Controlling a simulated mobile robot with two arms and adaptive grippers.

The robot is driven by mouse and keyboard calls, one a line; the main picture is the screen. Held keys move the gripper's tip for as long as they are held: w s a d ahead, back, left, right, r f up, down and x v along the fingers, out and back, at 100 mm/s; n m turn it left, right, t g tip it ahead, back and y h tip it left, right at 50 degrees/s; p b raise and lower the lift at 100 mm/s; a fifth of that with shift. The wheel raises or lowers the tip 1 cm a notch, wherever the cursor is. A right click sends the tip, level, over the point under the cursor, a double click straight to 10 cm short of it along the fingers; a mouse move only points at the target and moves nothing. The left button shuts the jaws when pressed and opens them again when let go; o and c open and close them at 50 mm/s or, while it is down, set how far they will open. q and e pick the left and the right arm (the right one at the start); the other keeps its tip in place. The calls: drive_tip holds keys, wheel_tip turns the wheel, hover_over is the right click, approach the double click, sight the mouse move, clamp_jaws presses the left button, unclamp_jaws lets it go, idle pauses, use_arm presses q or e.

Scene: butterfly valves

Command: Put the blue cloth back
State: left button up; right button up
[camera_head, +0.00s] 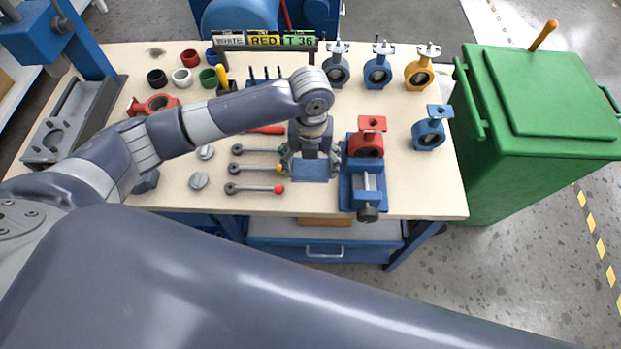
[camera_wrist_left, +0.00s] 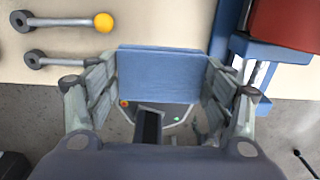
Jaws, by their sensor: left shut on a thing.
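The blue cloth (camera_head: 311,171) is a flat, folded rectangle near the front edge of the workbench, left of the blue vise (camera_head: 360,190). My left gripper (camera_head: 310,160) points down at it and is shut on it. In the left wrist view the cloth (camera_wrist_left: 160,75) spans the gap between the two fingers. I cannot tell whether it touches the bench top or hangs just above it. My right gripper is not in view.
Levers with yellow and red knobs (camera_head: 278,189) lie left of the cloth. A red valve (camera_head: 366,144) sits at the vise on the right. Several valves stand at the back right. A green bin (camera_head: 545,140) stands beside the bench (camera_head: 440,200).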

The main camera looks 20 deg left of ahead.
sight(310, 186)
use_arm(q)
drive_tip(key=shift+f+p, duration=0.35)
drive_tip(key=shift+f, duration=2.95)
drive_tip(key=shift+f, duration=0.1)
drive_tip(key=shift+f, duration=0.1)
drive_tip(key=o, duration=1)
wheel_tip(310, 186, up, 12)
drive_tip(key=shift+r+b, duration=0.25)
drive_tip(key=shift+b, duration=0.3)
drive_tip(key=shift+d+f, duration=0.1)
